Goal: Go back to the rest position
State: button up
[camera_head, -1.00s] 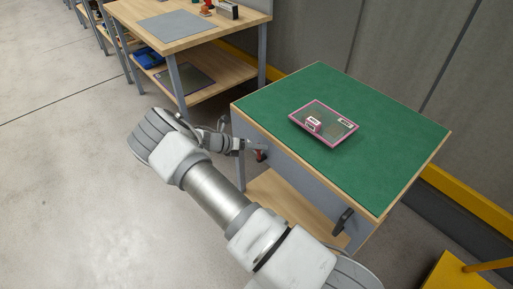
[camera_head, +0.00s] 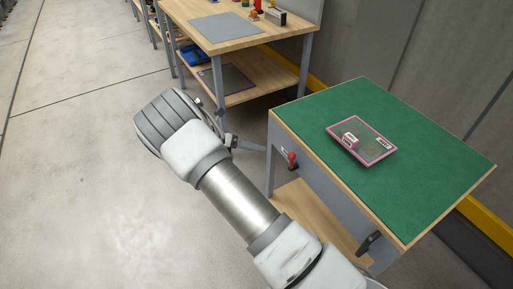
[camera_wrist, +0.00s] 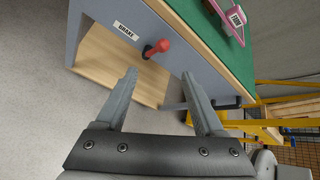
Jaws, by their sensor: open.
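My gripper (camera_wrist: 159,75) is open and empty, with its two grey fingers spread in the wrist view. In the head view my gripper (camera_head: 250,145) is partly hidden behind my wrist, left of the green-topped table. A red-knobbed lever (camera_head: 291,160) sticks out from the table's grey side panel. In the wrist view the lever (camera_wrist: 157,47) is beyond my fingertips, with a gap between. A small label (camera_wrist: 126,30) is beside it.
The green-topped table (camera_head: 420,180) carries a pink-edged panel (camera_head: 375,152). A black handle (camera_head: 369,243) is on its side. A wooden workbench (camera_head: 180,10) with a lower shelf stands behind. Open floor (camera_head: 80,200) lies to the left.

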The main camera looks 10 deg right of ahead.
jog(key=shift+r, duration=0.1)
dwell(0.3)
jog(key=s+d+r+m+y+p, duration=0.1)
jog(key=s+d+r+m+y, duration=0.1)
jog(key=s+r+m, duration=0.45)
jog(key=s+d+r+m+g+y+p, duration=0.1)
jog(key=d+r+m+y, duration=0.15)
jog(key=r, duration=0.65)
jog(key=s+d+r+m+y+p, duration=0.1)
jog(key=s+d+r+m+y, duration=0.2)
jog(key=r+m, duration=0.4)
jog(key=s+r+m+t+y, duration=0.1)
jog(key=s+r+m, duration=0.3)
jog(key=s, duration=0.3)
jog(key=s+r+m+t+y+p, duration=0.1)
jog(key=s+r+m+t, duration=0.1)
jog(key=s+r+m, duration=0.2)
jog(key=s+a+r+m+t+y+p, duration=0.1)
jog(key=s+r+m, duration=0.3)
jog(key=s, duration=0.6)
jog(key=shift+s+t+y, duration=0.2)
jog(key=shift+t+y, duration=0.15)
jog(key=shift+t, duration=0.05)
